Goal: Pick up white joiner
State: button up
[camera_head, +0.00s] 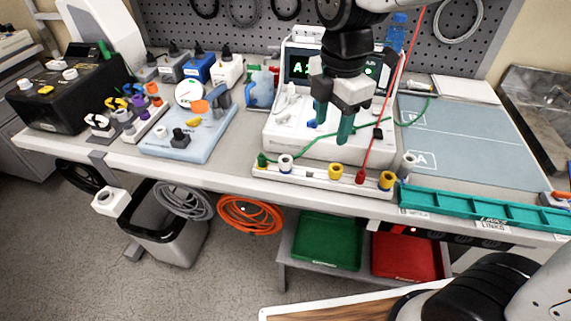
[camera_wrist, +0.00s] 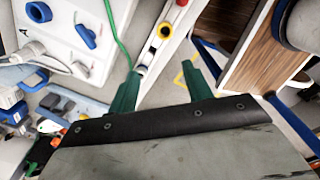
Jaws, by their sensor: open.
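A whitish ring-shaped joiner (camera_head: 285,163) stands on the white rail (camera_head: 325,182) along the bench's front edge, between a green piece (camera_head: 262,160) and a yellow one (camera_head: 335,171). A red piece (camera_head: 360,176), another yellow one (camera_head: 386,180) and a pale grey cylinder (camera_head: 409,160) are farther right. My gripper (camera_head: 332,122) is above and behind the rail, in front of the pump, with its teal fingers apart and nothing between them. I cannot make out the white joiner there.
The white pump (camera_head: 300,125) with a lit display stands behind the rail. A green and a red cord run close to my gripper. A blue tray (camera_head: 190,140) is left, a teal channel (camera_head: 480,210) right. A blue-grey mat (camera_head: 470,140) has clear space.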

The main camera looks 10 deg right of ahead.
aim_at(286, 159)
jog(key=w+a+f+n, duration=0.1)
jog(key=a+n, duration=0.1)
jog(key=n, duration=0.1)
jog(key=w+a+f+n, duration=0.1)
jog(key=a+f+n, duration=0.1)
jog(key=a+n, duration=0.1)
jog(key=w+a+f+n, duration=0.1)
jog(key=a+n, duration=0.1)
jog(key=shift+w+a+f+n, duration=0.4)
jog(key=shift+a+f+n, duration=0.2)
jog(key=shift+f+n, duration=0.1)
notch_tip(286, 159, down, 7)
jog(key=shift+d+f, duration=0.1)
jog(key=shift+f, duration=0.1)
jog(key=c, duration=1)
